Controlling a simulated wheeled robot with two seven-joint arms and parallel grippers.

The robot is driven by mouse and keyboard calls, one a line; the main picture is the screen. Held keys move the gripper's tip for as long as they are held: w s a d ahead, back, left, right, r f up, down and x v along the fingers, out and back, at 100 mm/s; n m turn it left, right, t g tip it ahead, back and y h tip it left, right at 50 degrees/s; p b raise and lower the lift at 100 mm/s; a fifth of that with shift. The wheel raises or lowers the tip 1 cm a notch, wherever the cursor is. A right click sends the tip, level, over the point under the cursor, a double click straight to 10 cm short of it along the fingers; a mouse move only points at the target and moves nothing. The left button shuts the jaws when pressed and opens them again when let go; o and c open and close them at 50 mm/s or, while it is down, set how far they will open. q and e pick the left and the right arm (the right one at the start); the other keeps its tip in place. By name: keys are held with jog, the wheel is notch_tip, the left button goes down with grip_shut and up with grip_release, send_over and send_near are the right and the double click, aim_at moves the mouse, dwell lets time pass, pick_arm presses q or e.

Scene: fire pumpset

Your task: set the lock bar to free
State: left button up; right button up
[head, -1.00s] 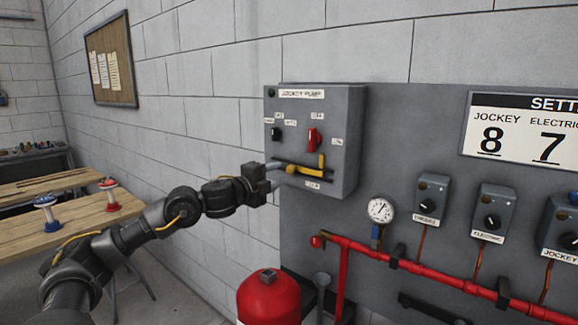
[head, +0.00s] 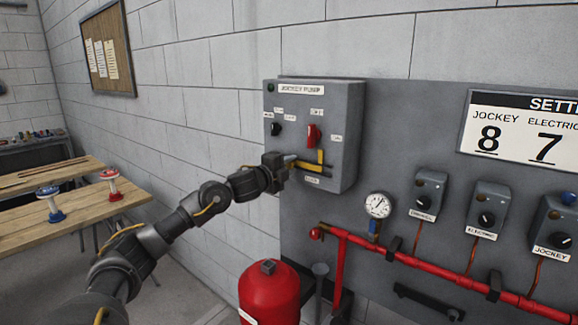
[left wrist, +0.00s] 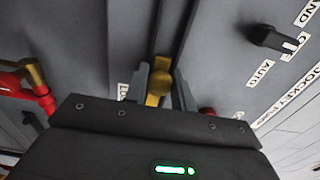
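The lock bar is a yellow bar (head: 311,165) low on the front of the grey jockey pump box (head: 345,160). It lies roughly level, with a short upright yellow piece near its right end. My left gripper (head: 289,161) is at the bar's left end. In the left wrist view the bar's rounded yellow end (left wrist: 158,86) sits between the two grey fingers (left wrist: 161,90), which close in on both sides of it. The small labels around the bar are mostly too blurred to read. My right gripper is not in view.
A red switch handle (head: 312,134) and a black knob (head: 276,129) are above the bar. A pressure gauge (head: 378,205), a red pipe (head: 420,265) and several switch boxes are to the right. A red tank (head: 268,290) stands below. A wooden table (head: 90,210) is at left.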

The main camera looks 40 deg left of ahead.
pick_arm(q)
grip_shut()
jog(key=a, duration=0.4)
jog(key=shift+a+b, duration=0.15)
jog(key=shift+b, duration=0.25)
jog(key=shift+o, duration=1.3)
grip_release()
jog(key=shift+o, duration=1.4)
jog(key=shift+s+a, duration=0.1)
jog(key=shift+a, duration=0.1)
jog(key=shift+d, duration=0.1)
